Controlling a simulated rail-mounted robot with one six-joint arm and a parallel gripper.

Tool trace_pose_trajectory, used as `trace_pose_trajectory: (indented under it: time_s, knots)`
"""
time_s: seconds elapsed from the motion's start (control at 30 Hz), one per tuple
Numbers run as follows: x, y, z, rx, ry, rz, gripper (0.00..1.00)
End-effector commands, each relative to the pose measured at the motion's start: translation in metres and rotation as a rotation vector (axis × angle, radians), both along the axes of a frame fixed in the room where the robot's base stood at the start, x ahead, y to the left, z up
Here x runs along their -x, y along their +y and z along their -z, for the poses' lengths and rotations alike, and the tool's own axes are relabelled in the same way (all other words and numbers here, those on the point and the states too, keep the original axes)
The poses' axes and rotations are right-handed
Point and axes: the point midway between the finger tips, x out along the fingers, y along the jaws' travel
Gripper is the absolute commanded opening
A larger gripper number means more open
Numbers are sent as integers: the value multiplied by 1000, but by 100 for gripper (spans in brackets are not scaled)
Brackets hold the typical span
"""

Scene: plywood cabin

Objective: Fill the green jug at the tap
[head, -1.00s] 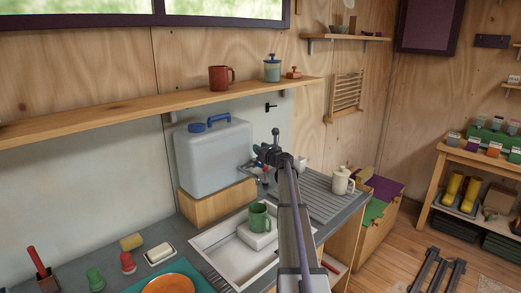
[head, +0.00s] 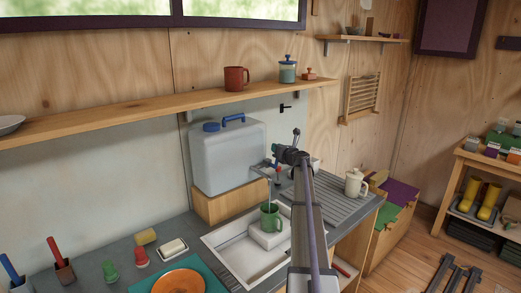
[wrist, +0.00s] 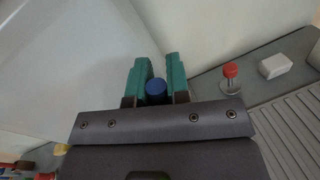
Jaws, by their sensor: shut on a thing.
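The green jug (head: 268,219) stands upright on a white block (head: 270,239) in the sink (head: 236,256), below the tap (head: 262,179) of the grey water container (head: 228,158). A thin pale line, like water, runs from the tap down to the jug's mouth. The level inside the jug cannot be seen. My gripper (head: 276,167) is at the tap, above and apart from the jug. In the wrist view its teal fingers (wrist: 157,72) are shut on a blue knob (wrist: 156,92), which appears to be the tap's handle. The arm partly hides the tap in the head view.
A cream pot (head: 355,183) stands on the ridged drainer right of the sink. An orange plate (head: 179,282), a soap dish (head: 173,247) and a sponge (head: 145,237) lie to the left. A shelf (head: 150,117) with a red mug (head: 236,78) runs above.

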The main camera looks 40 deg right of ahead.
Motion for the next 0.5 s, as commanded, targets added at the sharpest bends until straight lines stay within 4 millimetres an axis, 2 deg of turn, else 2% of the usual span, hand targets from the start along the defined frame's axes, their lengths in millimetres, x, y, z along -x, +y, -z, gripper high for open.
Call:
trace_pose_trajectory:
  time_s: [0.07,0.27,0.3,0.5]
  knots:
    - [6,-10,0,-20,0,10,0]
    - [6,-9,0,-21,-1,9,0]
    - [6,-9,0,-21,-1,9,17]
    - [6,-9,0,-20,0,8,36]
